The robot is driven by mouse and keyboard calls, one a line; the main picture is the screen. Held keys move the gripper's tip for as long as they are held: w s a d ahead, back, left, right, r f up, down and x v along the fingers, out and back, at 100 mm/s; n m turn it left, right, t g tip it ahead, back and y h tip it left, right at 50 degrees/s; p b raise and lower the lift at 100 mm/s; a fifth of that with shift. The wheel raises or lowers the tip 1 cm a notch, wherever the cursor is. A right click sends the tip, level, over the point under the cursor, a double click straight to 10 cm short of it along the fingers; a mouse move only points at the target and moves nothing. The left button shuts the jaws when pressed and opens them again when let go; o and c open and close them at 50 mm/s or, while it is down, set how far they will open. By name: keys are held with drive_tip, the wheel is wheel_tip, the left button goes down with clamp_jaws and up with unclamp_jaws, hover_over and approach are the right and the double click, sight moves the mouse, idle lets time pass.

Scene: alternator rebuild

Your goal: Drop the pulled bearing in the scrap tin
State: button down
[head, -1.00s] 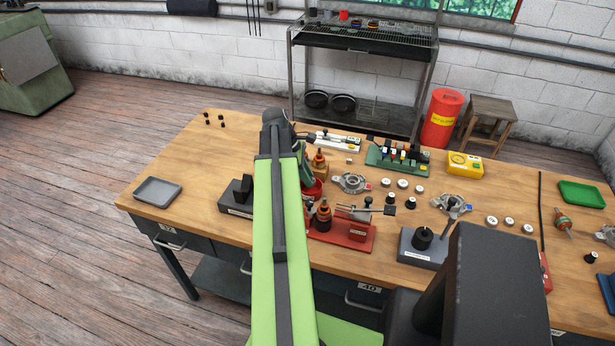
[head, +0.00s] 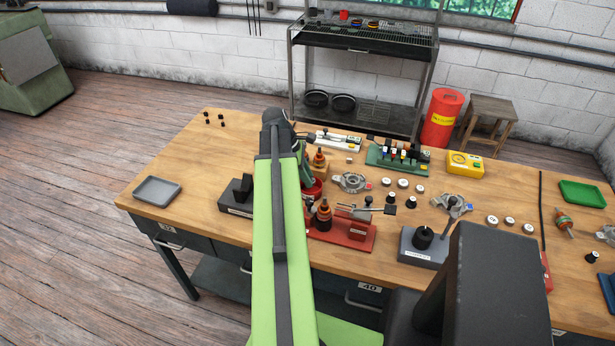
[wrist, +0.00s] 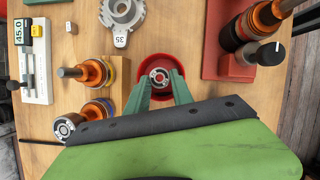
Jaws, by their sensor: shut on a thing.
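The bearing (wrist: 159,77) is a small metal ring with a dark centre, seen between my fingertips in the wrist view. My gripper (wrist: 161,84) has its two green fingers shut on it. The red round scrap tin (wrist: 170,62) lies under the fingertips, and its rim surrounds the bearing in this view. How high the bearing is above the tin's floor I cannot tell. In the head view the red tin (head: 314,189) shows partly beside my green arm, which hides the rest of it. The bearing cannot be made out there.
Rotors with copper windings (wrist: 93,73) lie left of the tin in the wrist view. A grey toothed housing (wrist: 123,14) is beyond it. A red fixture (head: 345,234) with an upright rotor stands close by. A grey tray (head: 157,190) sits at the left, with bare bench around it.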

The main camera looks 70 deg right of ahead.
drive_tip(key=shift+f+b, duration=0.35)
idle(0.7)
idle(0.6)
drive_tip(key=c, duration=1)
unclamp_jaws()
drive_tip(key=shift+c, duration=0.2)
drive_tip(key=c, duration=0.4)
drive_tip(key=shift+r, duration=0.15)
wheel_tip(320, 180, up, 8)
drive_tip(key=p, duration=0.8)
